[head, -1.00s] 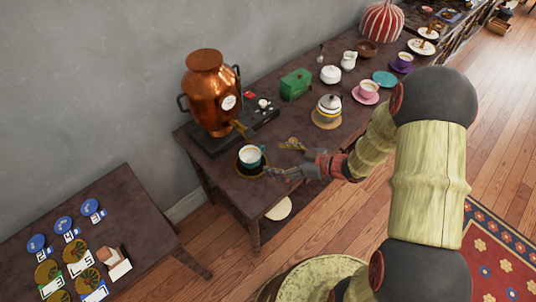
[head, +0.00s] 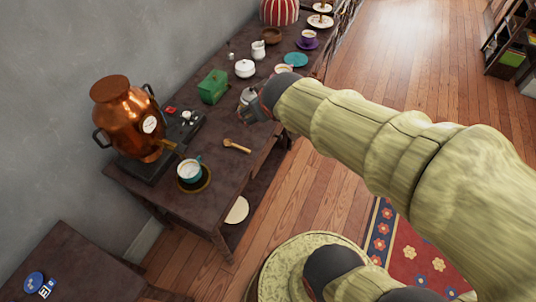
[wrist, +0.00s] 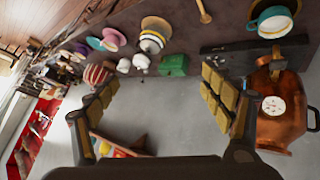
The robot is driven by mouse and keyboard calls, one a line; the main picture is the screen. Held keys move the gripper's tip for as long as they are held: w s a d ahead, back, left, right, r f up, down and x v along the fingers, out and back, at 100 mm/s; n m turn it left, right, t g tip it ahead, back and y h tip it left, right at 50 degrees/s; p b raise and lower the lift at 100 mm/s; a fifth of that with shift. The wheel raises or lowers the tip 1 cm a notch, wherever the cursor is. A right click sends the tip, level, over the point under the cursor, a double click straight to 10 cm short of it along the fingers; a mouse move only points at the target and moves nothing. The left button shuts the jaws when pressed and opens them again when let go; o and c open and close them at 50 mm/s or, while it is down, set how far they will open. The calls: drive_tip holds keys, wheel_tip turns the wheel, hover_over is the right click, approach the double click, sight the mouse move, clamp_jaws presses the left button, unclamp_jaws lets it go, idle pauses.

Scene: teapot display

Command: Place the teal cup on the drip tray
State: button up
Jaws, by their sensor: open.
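The teal cup (head: 189,169) stands upright, with pale contents, on the dark round drip tray (head: 206,184) below the copper urn's spout. The tray's gold-coloured rim shows around its lower right. The cup also shows at the upper right of the wrist view (wrist: 275,23). My gripper (wrist: 160,80) is open, with its two fingers spread wide and nothing between them. In the head view, my arm's end is above the far part of the table, near the teapot, well apart from the cup. The fingers are hard to make out there.
The copper urn (head: 127,118) stands behind the cup. A wooden spoon (head: 237,146) lies to its right. A green box (head: 213,87), white sugar bowl (head: 244,68) and white jug (head: 258,50) stand farther back. The table around the spoon is clear.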

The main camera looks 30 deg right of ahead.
drive_tip(key=s+a+m+g+y, duration=0.1)
drive_tip(key=s+a, duration=0.3)
drive_tip(key=s, duration=0.4)
drive_tip(key=s+a+r+g+y, duration=0.1)
drive_tip(key=s+a, duration=0.3)
drive_tip(key=s, duration=0.4)
drive_tip(key=shift+s+r+m+g, duration=0.25)
drive_tip(key=shift+r+m+g, duration=0.05)
drive_tip(key=shift+m+g, duration=0.1)
